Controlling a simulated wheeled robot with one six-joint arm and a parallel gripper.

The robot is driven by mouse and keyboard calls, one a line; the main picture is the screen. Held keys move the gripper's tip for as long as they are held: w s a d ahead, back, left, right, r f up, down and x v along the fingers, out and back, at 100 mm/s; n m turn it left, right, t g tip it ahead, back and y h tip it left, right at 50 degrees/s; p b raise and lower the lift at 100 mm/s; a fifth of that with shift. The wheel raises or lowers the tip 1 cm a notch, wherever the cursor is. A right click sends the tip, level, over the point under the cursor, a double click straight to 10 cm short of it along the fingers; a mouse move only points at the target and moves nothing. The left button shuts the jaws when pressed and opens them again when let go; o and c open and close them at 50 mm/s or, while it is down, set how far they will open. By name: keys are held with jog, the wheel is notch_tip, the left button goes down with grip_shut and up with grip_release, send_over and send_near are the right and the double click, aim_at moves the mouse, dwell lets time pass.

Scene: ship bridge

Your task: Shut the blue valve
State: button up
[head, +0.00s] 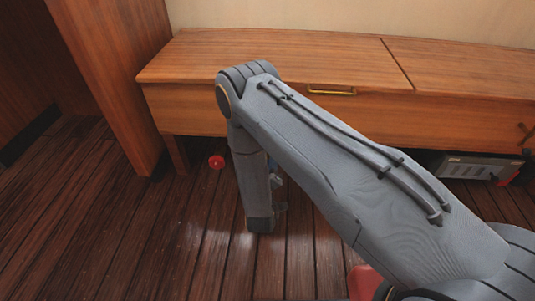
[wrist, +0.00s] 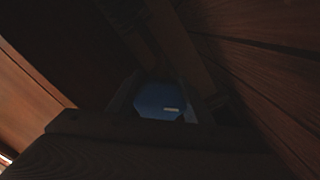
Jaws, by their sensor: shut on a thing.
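The blue valve (wrist: 158,98) shows in the wrist view as a dim blue face with a small pale mark on it. My gripper (wrist: 160,108) is shut on it, with dark fingers at its left and right sides. The view is dark, so how far the valve is turned cannot be told. In the head view my arm reaches down in front of the wooden cabinet, and its lower part hides most of the gripper and the valve.
A red round knob (head: 216,162) stands under the cabinet (head: 220,110), left of my arm. A grey box (head: 478,166) with a red corner lies under the cabinet at the right. The plank floor (head: 120,240) at the left is clear.

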jog(key=m+p, duration=0.6)
jog(key=shift+s+r, duration=0.1)
jog(key=m+p, duration=0.3)
jog(key=m, duration=0.1)
jog(key=m+p, duration=0.2)
jog(key=m, duration=0.1)
jog(key=shift+m+p, duration=0.3)
jog(key=shift+m, duration=0.1)
jog(key=m+p, duration=0.2)
jog(key=m, duration=0.1)
jog(key=shift+m, duration=0.3)
jog(key=m+p, duration=0.2)
jog(key=m, duration=0.1)
jog(key=shift+m, duration=0.3)
jog(key=m+p, duration=0.2)
jog(key=m, duration=0.4)
jog(key=shift+p, duration=0.3)
jog(key=shift+m, duration=0.3)
jog(key=o, duration=1)
